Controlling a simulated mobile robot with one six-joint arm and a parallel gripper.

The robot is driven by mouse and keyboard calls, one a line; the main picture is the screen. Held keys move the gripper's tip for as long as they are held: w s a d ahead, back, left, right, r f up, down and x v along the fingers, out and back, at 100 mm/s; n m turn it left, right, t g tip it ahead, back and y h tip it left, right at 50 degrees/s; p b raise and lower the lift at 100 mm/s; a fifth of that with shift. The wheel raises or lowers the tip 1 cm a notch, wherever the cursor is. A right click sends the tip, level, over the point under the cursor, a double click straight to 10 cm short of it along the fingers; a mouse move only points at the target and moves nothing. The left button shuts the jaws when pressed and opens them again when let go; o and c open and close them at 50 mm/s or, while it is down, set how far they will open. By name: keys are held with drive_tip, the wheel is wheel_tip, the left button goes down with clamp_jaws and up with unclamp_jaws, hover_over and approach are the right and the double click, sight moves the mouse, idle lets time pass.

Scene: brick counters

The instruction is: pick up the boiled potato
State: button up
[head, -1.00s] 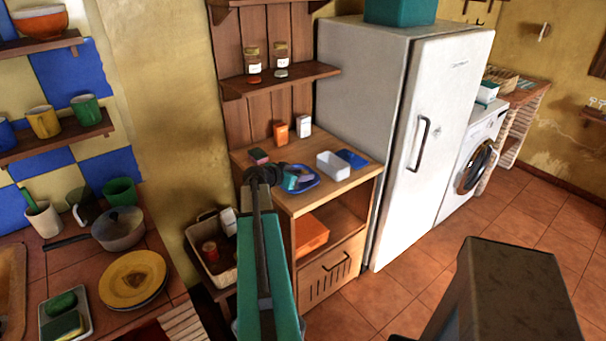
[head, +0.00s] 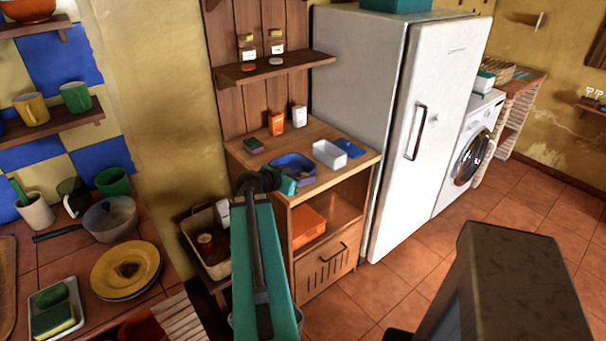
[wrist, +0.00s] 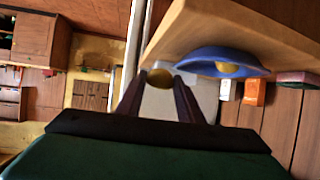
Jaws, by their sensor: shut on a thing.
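A yellow-brown boiled potato (wrist: 159,78) is held between the two dark fingers of my gripper (wrist: 158,85) in the wrist view. In the head view my gripper (head: 287,184) is at the front edge of the wooden cabinet top, just in front of a blue bowl (head: 294,161). The potato cannot be made out there. The bowl also shows in the wrist view (wrist: 208,58), apart from the fingers. Another yellowish piece (wrist: 228,69) is in that bowl.
On the cabinet top (head: 335,181) stand a white container (head: 329,154), a blue container (head: 349,148), an orange box (head: 277,123), a white box (head: 299,116) and a sponge (head: 253,145). A fridge (head: 385,130) stands to the right. A crate (head: 207,243) is at lower left.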

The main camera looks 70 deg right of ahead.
drive_tip(key=p, duration=0.1)
drive_tip(key=a+p, duration=0.1)
drive_tip(key=p, duration=0.1)
drive_tip(key=shift+s+a+r, duration=0.25)
drive_tip(key=shift+s+a, duration=0.05)
drive_tip(key=shift+s, duration=0.1)
drive_tip(key=shift+f, duration=0.1)
idle(0.4)
